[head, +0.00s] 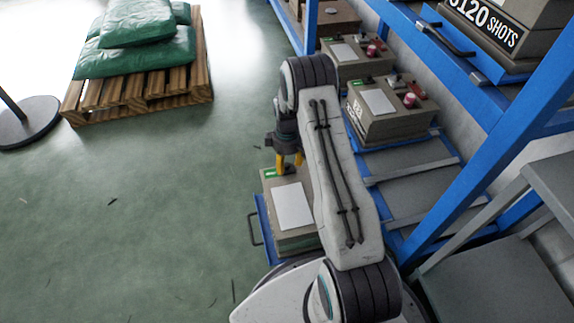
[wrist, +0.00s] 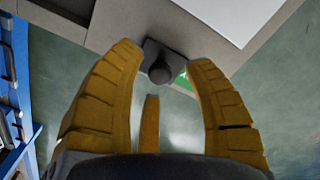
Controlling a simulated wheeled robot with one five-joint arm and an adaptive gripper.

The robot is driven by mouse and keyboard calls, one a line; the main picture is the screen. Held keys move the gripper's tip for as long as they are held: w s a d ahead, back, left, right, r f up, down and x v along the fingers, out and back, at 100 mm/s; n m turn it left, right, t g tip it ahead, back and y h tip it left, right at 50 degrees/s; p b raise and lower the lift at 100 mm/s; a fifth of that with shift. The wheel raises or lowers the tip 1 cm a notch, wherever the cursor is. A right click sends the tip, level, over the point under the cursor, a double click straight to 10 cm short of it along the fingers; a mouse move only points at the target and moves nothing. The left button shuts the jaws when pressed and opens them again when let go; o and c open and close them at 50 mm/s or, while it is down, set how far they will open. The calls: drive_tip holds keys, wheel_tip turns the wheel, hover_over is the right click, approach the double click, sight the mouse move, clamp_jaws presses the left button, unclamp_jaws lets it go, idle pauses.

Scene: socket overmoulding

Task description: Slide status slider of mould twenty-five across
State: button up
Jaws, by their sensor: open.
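A grey-brown mould block (head: 296,242) with a white sheet on top sits on a blue pull-out tray (head: 262,222) at the lower middle of the head view. Its number is not visible. In the wrist view, a dark slider knob (wrist: 160,71) stands at the edge of the mould (wrist: 120,22), with a green strip (wrist: 184,82) beside it. My gripper (head: 287,166) is over the far end of the mould. In the wrist view my gripper (wrist: 165,78) is open, its yellow fingers on either side of the knob. I cannot tell whether they touch it.
More moulds (head: 385,112) with red-pink knobs stand on the blue rack (head: 480,190) to the right. A pallet (head: 140,97) with green sacks (head: 140,50) stands at upper left, near a round dark base (head: 28,122). The green floor at left is mostly clear.

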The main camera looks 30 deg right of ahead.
drive_tip(key=shift+f, duration=0.3)
drive_tip(key=shift+c, duration=0.4)
clamp_jaws()
drive_tip(key=shift+a, duration=0.1)
